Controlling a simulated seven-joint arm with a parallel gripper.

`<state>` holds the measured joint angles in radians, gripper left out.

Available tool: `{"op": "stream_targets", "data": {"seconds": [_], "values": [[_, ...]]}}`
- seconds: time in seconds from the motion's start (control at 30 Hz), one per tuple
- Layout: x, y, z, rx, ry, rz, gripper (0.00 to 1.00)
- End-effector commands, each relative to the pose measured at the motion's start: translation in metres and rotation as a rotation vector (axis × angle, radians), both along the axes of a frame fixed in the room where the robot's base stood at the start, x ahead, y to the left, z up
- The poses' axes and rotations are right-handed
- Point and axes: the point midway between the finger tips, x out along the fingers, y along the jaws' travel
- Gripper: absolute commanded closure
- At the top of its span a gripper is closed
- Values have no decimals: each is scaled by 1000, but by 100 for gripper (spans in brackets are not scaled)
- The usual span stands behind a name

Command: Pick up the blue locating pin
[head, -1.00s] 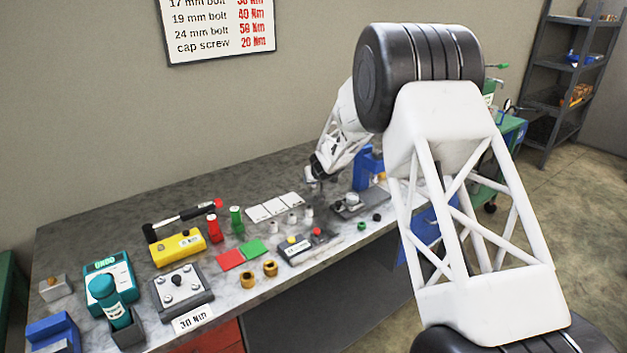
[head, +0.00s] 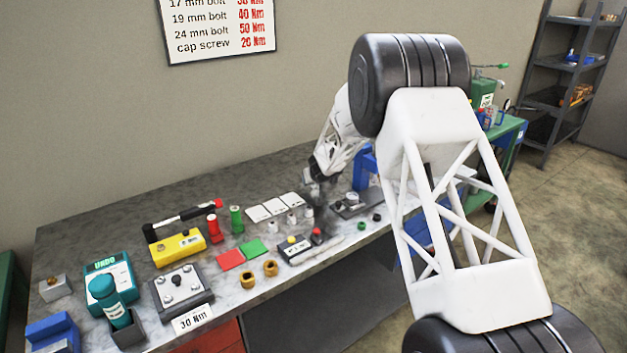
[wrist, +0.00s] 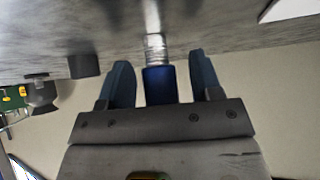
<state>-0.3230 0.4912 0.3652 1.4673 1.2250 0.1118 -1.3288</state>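The blue locating pin (wrist: 160,85) shows in the wrist view as a blue cylinder with a ridged silver end on the side toward the bench. My gripper (wrist: 163,72) has its two fingers apart, one on each side of the pin, with a visible gap left and right. I cannot tell how far the pin lies beyond the fingertips. In the head view my gripper (head: 321,188) is low over the rear right part of the bench, and I cannot make out the pin there.
A blue fixture (head: 363,163) and a grey block (head: 352,205) stand just right of the gripper. A dark cylinder (wrist: 84,66) shows beside the fingers.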

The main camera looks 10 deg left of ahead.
Motion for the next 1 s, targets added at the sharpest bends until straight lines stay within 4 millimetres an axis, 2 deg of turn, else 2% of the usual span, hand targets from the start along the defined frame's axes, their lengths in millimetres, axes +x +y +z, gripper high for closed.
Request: {"op": "stream_targets", "data": {"seconds": [0.03,0.07,0.33,0.67,1.0], "values": [[0,0,0,0,0,0,49],[0,0,0,0,0,0,54],[0,0,0,0,0,0,95],[0,0,1,0,-1,0,95],[0,0,14,0,0,0,95]]}}
